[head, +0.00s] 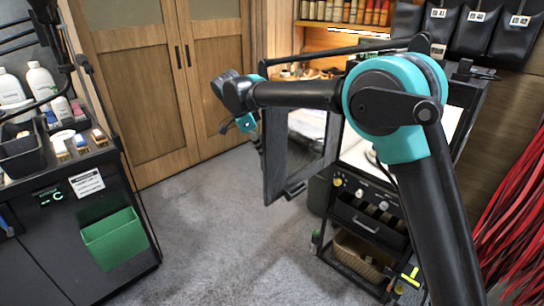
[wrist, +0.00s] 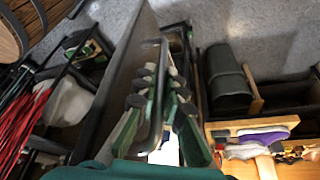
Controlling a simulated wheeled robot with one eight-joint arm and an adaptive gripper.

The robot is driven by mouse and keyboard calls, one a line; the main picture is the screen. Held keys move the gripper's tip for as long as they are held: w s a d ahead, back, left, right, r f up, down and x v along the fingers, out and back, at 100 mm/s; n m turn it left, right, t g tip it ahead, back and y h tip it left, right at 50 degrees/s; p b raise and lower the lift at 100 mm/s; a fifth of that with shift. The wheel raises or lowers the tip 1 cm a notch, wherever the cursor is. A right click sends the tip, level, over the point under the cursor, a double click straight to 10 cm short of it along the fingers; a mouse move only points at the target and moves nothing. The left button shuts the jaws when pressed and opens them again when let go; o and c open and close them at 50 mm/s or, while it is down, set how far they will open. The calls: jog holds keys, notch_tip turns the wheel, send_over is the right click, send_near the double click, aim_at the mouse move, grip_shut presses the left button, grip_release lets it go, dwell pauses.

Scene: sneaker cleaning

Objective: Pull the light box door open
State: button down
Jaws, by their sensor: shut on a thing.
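The light box door (head: 283,165) is a dark-framed panel standing swung out to the left of the light box in the head view. The light box (head: 357,150) shows a bright white interior, partly hidden by my arm. My gripper (head: 246,122) is at the door's outer left side, mostly hidden behind my own wrist. The door (wrist: 112,85) shows there as a long grey panel.
A black cart (head: 365,225) with a drawer and a wicker basket stands under the light box. A dark cabinet with bottles and a green bin (head: 115,238) is at left. Wooden doors (head: 160,80) are behind. Grey carpet (head: 215,225) between is clear. Red laces hang at right.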

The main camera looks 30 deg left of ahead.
jog(key=shift+w+a+m, duration=0.2)
jog(key=shift+w+a, duration=0.25)
jog(key=shift+a, duration=0.25)
jog(key=shift+w+a+m, duration=0.2)
jog(key=shift+w+a, duration=0.2)
jog(key=shift+a, duration=0.3)
jog(key=c, duration=1.6)
grip_release()
jog(key=shift+r, duration=0.1)
jog(key=v, duration=1.1)
jog(key=shift+a+r, duration=0.25)
jog(key=shift+r, duration=0.1)
